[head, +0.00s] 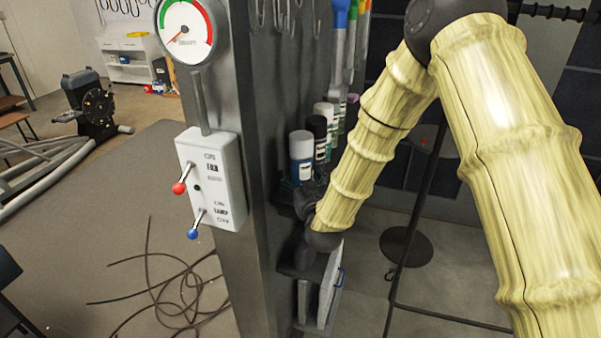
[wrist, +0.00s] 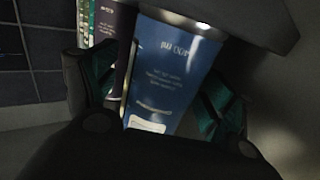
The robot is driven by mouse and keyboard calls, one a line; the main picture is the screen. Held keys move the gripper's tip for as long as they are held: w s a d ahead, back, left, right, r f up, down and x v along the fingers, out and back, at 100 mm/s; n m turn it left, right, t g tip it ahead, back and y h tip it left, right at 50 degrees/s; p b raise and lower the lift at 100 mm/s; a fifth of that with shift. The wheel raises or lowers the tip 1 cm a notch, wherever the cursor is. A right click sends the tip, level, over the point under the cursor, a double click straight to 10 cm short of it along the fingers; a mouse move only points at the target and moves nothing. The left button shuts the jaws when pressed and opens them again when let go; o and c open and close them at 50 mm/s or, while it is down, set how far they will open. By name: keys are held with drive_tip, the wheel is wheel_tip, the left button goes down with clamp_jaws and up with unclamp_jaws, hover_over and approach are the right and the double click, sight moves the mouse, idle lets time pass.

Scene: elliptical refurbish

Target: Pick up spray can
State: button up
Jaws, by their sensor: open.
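A row of spray cans stands on a shelf of the grey metal column. My gripper (wrist: 155,98) is open, with one teal-padded finger on each side of the blue can. Whether the pads touch it I cannot tell. In the head view my gripper is partly hidden by my arm, low beside the cans.
The column carries a white switch box (head: 211,178) and a round gauge (head: 186,30). Tools with coloured handles (head: 340,40) hang above the cans. Panels (head: 328,288) stand on a lower shelf. Loose cables (head: 175,290) lie on the floor at left.

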sight(301, 168)
drive_tip(key=c, duration=1.2)
drive_tip(key=shift+c, duration=0.2)
drive_tip(key=shift+r, duration=0.15)
drive_tip(key=shift+r+b, duration=1.05)
drive_tip(key=shift+r, duration=0.45)
drive_tip(key=r+b+v, duration=0.1)
drive_tip(key=b+v, duration=0.4)
drive_tip(key=v, duration=1.1)
drive_tip(key=shift+d+r, duration=0.35)
drive_tip(key=shift+w, duration=0.1)
